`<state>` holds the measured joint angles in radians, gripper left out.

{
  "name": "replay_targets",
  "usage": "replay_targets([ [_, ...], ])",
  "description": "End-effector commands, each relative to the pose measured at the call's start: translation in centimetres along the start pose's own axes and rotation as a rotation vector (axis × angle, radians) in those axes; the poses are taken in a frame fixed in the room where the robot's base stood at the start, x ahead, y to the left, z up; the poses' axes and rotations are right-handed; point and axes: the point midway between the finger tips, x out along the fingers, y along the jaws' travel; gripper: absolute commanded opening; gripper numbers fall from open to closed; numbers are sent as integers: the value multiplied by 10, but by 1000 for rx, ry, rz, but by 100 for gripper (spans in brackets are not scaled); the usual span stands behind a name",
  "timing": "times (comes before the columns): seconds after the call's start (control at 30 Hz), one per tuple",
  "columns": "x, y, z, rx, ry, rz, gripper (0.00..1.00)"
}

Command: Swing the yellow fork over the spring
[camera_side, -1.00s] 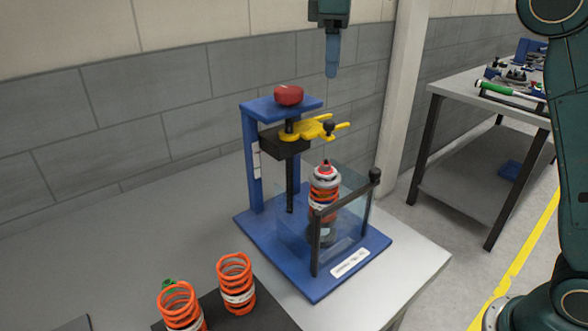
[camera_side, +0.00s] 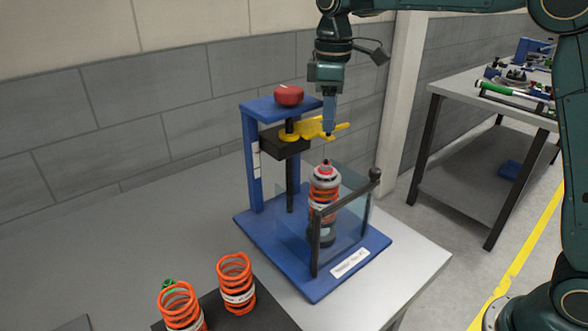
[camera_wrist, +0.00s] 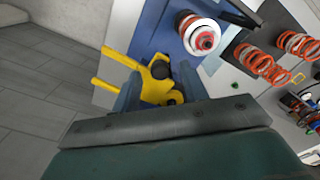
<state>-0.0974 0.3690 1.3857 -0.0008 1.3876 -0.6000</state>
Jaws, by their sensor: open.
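The yellow fork (camera_side: 303,130) sits on the black block of the blue press, with its prongs toward the right in the side view. In the wrist view the fork (camera_wrist: 118,60) points left, away from the spring, with a dark knob (camera_wrist: 160,70) on it. The orange spring (camera_side: 323,196) stands upright in the fixture with a red-tipped top, lower than the fork; in the wrist view its top (camera_wrist: 203,38) is up and right of the fork. My gripper (camera_side: 329,133) points down at the fork, open, its fingers on either side of the knob. Contact cannot be told.
The blue press (camera_side: 252,165) has a red knob (camera_side: 288,95) on top. A clear guard with a black bar (camera_side: 345,208) stands around the spring. A side bench (camera_side: 490,100) stands at the right.

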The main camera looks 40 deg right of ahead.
Motion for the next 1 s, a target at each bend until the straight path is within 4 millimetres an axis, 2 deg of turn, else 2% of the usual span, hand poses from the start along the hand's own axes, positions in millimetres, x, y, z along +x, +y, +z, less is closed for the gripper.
replay_targets([
  [0.13,7,0,0,0,-1,0,44],
  [0.43,8,0,0,0,0,0,44],
  [0.47,8,0,0,0,0,0,40],
  [0.67,8,0,0,0,0,0,1],
  [1.0,8,-1,0,13,1,1,0],
])
